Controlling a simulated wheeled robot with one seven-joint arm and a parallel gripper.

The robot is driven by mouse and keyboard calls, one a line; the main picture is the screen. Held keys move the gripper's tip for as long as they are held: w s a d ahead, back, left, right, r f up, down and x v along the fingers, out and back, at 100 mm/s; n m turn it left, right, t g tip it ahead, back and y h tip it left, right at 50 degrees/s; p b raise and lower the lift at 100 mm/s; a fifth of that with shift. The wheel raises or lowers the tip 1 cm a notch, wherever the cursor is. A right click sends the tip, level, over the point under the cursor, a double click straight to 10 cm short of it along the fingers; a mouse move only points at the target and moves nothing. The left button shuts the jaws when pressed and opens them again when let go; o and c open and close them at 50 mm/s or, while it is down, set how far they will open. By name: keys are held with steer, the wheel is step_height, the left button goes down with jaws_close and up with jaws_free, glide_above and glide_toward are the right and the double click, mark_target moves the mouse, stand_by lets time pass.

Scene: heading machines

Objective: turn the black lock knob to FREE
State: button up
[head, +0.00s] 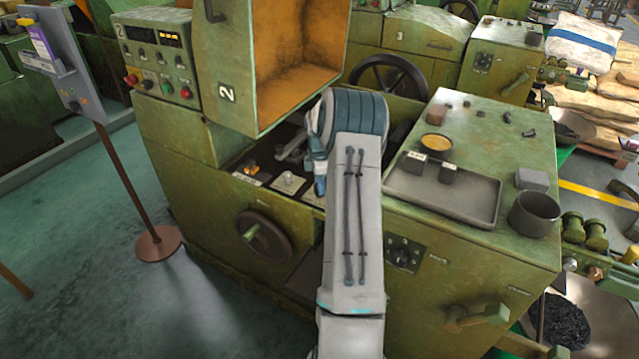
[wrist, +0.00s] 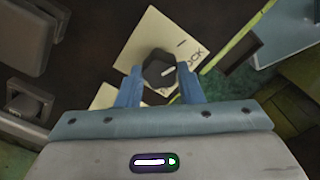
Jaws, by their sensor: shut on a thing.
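The black lock knob (wrist: 158,70) sits on a cream label plate (wrist: 152,34) in the wrist view. Its pale pointer line faces right, towards lettering on the plate that seems to end in "OCK". The word FREE cannot be read. My gripper (wrist: 159,78) has its two blue fingers on either side of the knob and is shut on it. In the head view my gripper (head: 320,186) is mostly behind my own arm, low inside the machine's opening, and the knob is hidden there.
The green machine has an orange-lined raised guard (head: 297,60) just left of my arm and a black handwheel (head: 264,237) on its front. A grey tray (head: 440,192) and a dark cup (head: 534,213) stand on its top at right. Open floor (head: 90,270) lies at left.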

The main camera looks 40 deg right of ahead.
steer(key=m+b, duration=0.1)
steer(key=m, duration=0.3)
steer(key=m+b, duration=0.1)
steer(key=m, duration=0.2)
steer(key=shift+m, duration=0.4)
steer(key=m, duration=0.3)
steer(key=shift+m+b, duration=0.3)
steer(key=m, duration=0.3)
steer(key=shift+m, duration=0.3)
steer(key=m, duration=0.3)
steer(key=shift+m+b, duration=0.3)
steer(key=m, duration=0.3)
steer(key=shift+m, duration=0.3)
steer(key=m, duration=0.3)
steer(key=shift+m, duration=0.3)
steer(key=shift+m+p, duration=0.3)
steer(key=shift+m, duration=1.6)
